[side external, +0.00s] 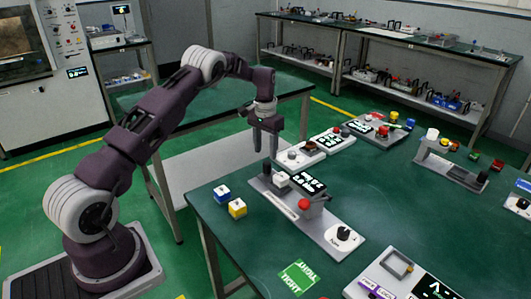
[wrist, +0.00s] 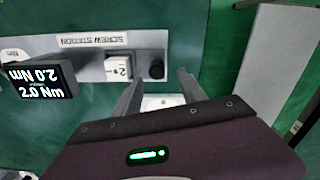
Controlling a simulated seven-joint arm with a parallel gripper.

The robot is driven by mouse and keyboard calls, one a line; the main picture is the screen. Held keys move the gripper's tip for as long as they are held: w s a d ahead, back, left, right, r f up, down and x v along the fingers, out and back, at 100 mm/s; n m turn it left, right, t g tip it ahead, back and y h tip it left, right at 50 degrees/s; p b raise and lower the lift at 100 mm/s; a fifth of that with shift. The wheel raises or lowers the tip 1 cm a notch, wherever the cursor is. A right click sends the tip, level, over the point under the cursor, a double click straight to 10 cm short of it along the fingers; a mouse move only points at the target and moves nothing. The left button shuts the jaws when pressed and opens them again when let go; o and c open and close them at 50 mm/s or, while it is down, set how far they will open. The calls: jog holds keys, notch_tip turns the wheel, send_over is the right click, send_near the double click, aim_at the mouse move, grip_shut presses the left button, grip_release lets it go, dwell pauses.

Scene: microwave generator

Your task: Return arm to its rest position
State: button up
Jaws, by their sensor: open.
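My gripper (side external: 264,152) hangs pointing down above the table's back-left edge, behind the screw station (side external: 330,228). Its two fingers are apart with nothing between them; in the wrist view the gripper (wrist: 160,82) shows the same gap. The station carries a white block (wrist: 118,68) marked 2, a small black post (wrist: 157,70) and a display (wrist: 42,80) reading 2.0 Nm. The fingers are beside the post and appear apart from it. A red part (side external: 312,206) and a black knob (side external: 343,233) sit on the station's front half.
A blue-and-white cube (side external: 221,194) and a yellow-and-white cube (side external: 237,208) stand on the table left of the station. More stations, one with a display (side external: 331,139), stand behind. A green "TIGHT" card (side external: 298,278) lies in front. Bare table (side external: 250,250) is at front left.

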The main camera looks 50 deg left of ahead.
jog(key=s+d+r+t, duration=0.15)
jog(key=d+r, duration=0.25)
jog(key=r, duration=0.4)
jog(key=s+d+r, duration=0.2)
jog(key=d+r, duration=0.2)
jog(key=r, duration=0.3)
jog(key=s+d+r+t, duration=0.2)
jog(key=s+d+r, duration=0.6)
jog(key=s+r, duration=0.15)
jog(key=s+d+m+t, duration=0.1)
jog(key=s+d, duration=0.3)
jog(key=s, duration=0.7)
jog(key=s+d+f+m+t, duration=0.1)
jog(key=s+d, duration=0.3)
jog(key=s, duration=0.8)
jog(key=shift+d+m, duration=0.3)
jog(key=shift+d, duration=0.1)
